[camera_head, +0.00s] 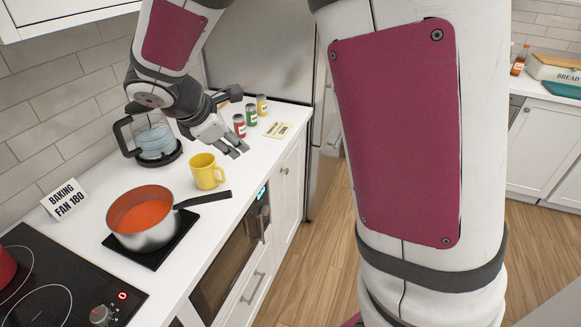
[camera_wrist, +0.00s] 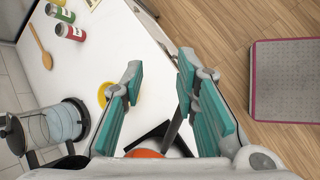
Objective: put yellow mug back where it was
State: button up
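The yellow mug (camera_head: 205,172) stands upright on the white counter (camera_head: 237,181), between the saucepan and the small jars. In the wrist view the mug (camera_wrist: 103,93) shows only in part, behind one finger. My gripper (camera_head: 236,149) is up and to the right of the mug in the head view, apart from it. In the wrist view my gripper (camera_wrist: 158,75) has its two teal-padded fingers spread, with nothing held between them.
A saucepan of orange soup (camera_head: 140,216) sits on a black mat, its handle pointing right. A glass kettle (camera_head: 155,140) stands behind the mug. Red (camera_head: 239,126), green (camera_head: 251,115) and yellow (camera_head: 262,105) jars stand beyond, near a card (camera_head: 278,130). A wooden spoon (camera_wrist: 39,46) lies by the wall.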

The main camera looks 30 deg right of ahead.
jog(key=s+r+m+t+y, duration=0.1)
jog(key=s+r+m+y, duration=0.2)
jog(key=s+m, duration=0.5)
jog(key=s+r+m+y, duration=0.3)
jog(key=s+r+m, duration=0.3)
jog(key=s, duration=1.1)
jog(key=m, duration=0.2)
jog(key=shift+s+a+r+m+t, duration=0.15)
jog(key=shift+a+r+m+t, duration=0.15)
jog(key=shift+a+t, duration=0.1)
